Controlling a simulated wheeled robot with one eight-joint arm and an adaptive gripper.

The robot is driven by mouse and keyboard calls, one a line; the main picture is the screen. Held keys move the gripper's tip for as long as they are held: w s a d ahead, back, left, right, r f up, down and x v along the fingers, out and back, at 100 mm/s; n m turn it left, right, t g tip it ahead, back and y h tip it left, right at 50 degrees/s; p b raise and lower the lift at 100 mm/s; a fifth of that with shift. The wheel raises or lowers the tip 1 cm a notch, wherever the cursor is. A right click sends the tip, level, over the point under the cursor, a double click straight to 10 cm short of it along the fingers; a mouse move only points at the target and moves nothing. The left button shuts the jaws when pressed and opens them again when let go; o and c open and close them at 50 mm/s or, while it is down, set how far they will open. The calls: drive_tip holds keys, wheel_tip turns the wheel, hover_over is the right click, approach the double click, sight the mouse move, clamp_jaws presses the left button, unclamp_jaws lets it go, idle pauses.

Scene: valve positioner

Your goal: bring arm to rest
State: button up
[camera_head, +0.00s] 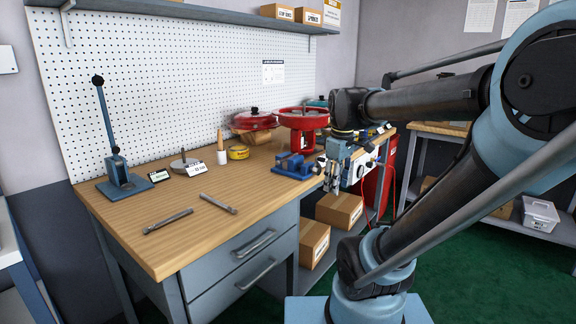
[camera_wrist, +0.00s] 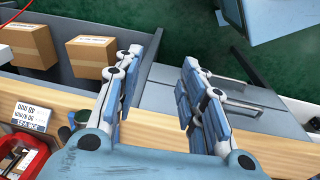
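My gripper (camera_head: 338,174) hangs pointing down at the front right edge of the wooden workbench (camera_head: 190,228) in the head view. In the wrist view my gripper (camera_wrist: 157,84) has its two fingers spread apart, with nothing between them but the bench's front edge and grey drawer side below. My arm reaches in from the right and bends at a large blue joint. The gripper partly hides a white instrument unit on the bench behind it.
On the bench are a lever press (camera_head: 118,170), a blue vise (camera_head: 293,165), a red actuator (camera_head: 302,122) and two bar tools (camera_head: 168,221). Cardboard boxes (camera_head: 339,209) sit on the shelf below. A pegboard (camera_head: 180,80) stands behind. Green floor is open at right.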

drive_tip(key=s+d+f+m, duration=0.4)
drive_tip(key=s+f+m, duration=0.5)
drive_tip(key=f, duration=0.4)
drive_tip(key=shift+s+m+t, duration=0.4)
drive_tip(key=shift+s, duration=0.3)
drive_tip(key=shift+w+f, duration=0.25)
drive_tip(key=shift+w, duration=0.15)
